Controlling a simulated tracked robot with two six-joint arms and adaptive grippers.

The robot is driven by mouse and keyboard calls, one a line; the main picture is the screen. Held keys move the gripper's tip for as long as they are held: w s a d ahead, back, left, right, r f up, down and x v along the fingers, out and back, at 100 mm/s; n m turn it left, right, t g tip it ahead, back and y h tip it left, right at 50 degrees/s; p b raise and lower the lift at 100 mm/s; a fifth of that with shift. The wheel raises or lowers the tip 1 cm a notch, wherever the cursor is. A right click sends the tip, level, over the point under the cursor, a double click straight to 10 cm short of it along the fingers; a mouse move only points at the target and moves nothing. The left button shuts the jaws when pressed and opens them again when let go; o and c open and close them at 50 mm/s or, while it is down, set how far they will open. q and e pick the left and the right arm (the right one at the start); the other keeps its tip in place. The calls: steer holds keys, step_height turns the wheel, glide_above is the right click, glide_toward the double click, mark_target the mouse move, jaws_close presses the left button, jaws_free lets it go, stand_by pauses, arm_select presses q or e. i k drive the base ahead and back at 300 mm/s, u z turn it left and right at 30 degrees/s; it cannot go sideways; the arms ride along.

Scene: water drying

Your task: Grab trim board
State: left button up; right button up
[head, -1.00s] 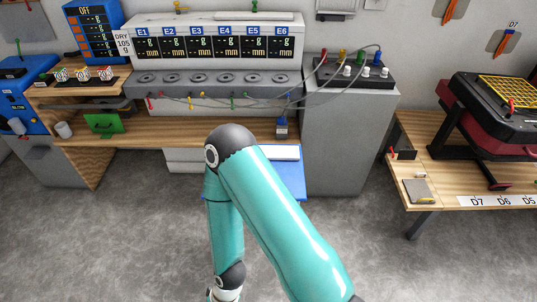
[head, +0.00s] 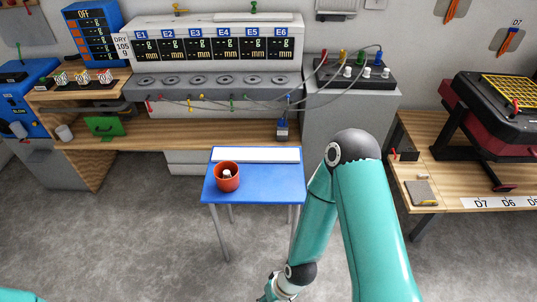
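No thing in view is labelled as a trim board. A small grey board (head: 421,192) with a wooden edge lies flat on the right wooden bench, near its left end, and may be it. No gripper is on it. My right arm rises in front, right of the middle, and its forearm bends down to the bottom edge.
A blue table (head: 245,190) holds an orange cup (head: 227,177) and a white strip (head: 256,154). A black and red machine (head: 500,110) stands on the right bench (head: 450,172). A grey cabinet (head: 345,125) stands behind my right arm. Grey floor is free at front left.

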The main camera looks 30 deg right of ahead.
mark_target(237, 156)
steer(key=i, duration=0.9)
